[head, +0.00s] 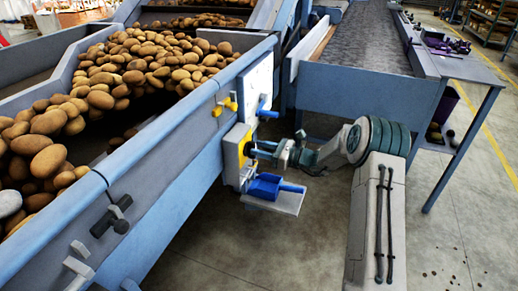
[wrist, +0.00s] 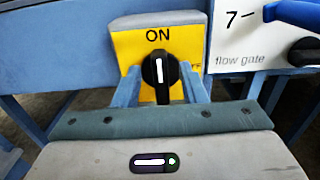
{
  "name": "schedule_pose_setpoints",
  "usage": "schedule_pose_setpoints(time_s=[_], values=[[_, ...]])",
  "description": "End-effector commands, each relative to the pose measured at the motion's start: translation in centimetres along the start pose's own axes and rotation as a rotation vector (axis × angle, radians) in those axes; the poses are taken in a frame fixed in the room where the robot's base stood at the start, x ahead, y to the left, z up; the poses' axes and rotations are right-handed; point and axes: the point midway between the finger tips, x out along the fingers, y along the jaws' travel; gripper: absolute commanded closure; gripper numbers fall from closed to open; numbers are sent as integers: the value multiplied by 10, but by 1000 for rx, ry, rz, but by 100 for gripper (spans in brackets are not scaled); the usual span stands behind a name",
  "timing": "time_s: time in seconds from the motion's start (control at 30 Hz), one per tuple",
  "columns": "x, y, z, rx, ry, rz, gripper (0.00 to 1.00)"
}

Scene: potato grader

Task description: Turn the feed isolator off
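The feed isolator is a grey box with a yellow plate (wrist: 128,50) on the conveyor's side. Its black rotary knob (wrist: 160,72) has a white line that stands upright, pointing at the word ON. A second label at the plate's right edge is mostly hidden by my finger. My gripper (wrist: 160,80) faces the plate, one blue finger on each side of the knob, open with a small gap showing on both sides. In the head view my gripper (head: 255,150) is right at the yellow plate (head: 244,147), and the knob is hidden there.
A white flow gate panel (wrist: 240,58) with a blue handle (wrist: 298,14) is just right of the isolator. In the head view a blue tray (head: 268,186) sits on a small shelf below. The potato hopper's side (head: 170,150) runs along the left. Open floor lies below.

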Motion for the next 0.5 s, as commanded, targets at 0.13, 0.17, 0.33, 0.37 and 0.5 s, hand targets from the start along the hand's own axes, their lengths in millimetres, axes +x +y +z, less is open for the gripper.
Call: schedule_pose_setpoints(time_s=[0.13, 0.17, 0.33, 0.37, 0.5], values=[[9, 0, 0, 0, 0, -1, 62], [9, 0, 0, 0, 0, -1, 62], [10, 0, 0, 0, 0, -1, 62], [10, 0, 0, 0, 0, -1, 62], [10, 0, 0, 0, 0, -1, 87]])
